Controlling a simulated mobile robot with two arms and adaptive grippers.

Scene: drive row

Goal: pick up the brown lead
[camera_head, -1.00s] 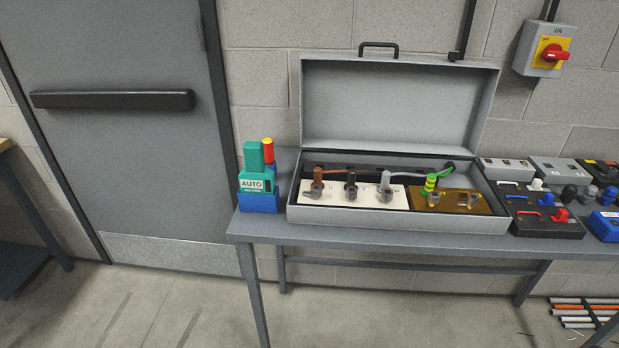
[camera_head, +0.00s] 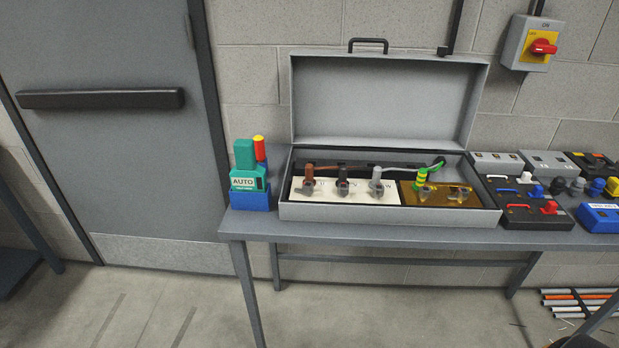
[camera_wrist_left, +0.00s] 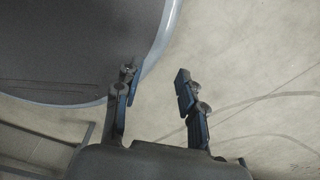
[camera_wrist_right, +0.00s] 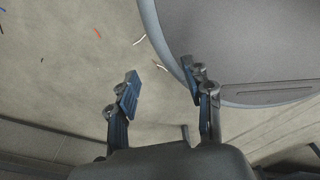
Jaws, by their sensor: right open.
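The brown lead (camera_head: 309,178) is in the open grey case (camera_head: 390,213) on the table. Its upright end stands at the left terminal of a white block (camera_head: 350,196), and its cable runs off to the right behind the other leads. A black lead (camera_head: 343,180), a grey lead (camera_head: 377,180) and a green-yellow lead (camera_head: 420,180) stand to its right. My left gripper (camera_wrist_left: 158,82) is open and empty above the floor in the left wrist view. My right gripper (camera_wrist_right: 163,85) is open and empty in the right wrist view. Neither gripper shows in the head view.
The grey table (camera_head: 400,236) carries a green and blue AUTO device (camera_head: 247,182) left of the case and several control boxes (camera_head: 530,205) right of it. The case lid (camera_head: 385,100) stands open at the back. A door (camera_head: 110,150) is at left. Rods (camera_head: 578,300) lie on the floor.

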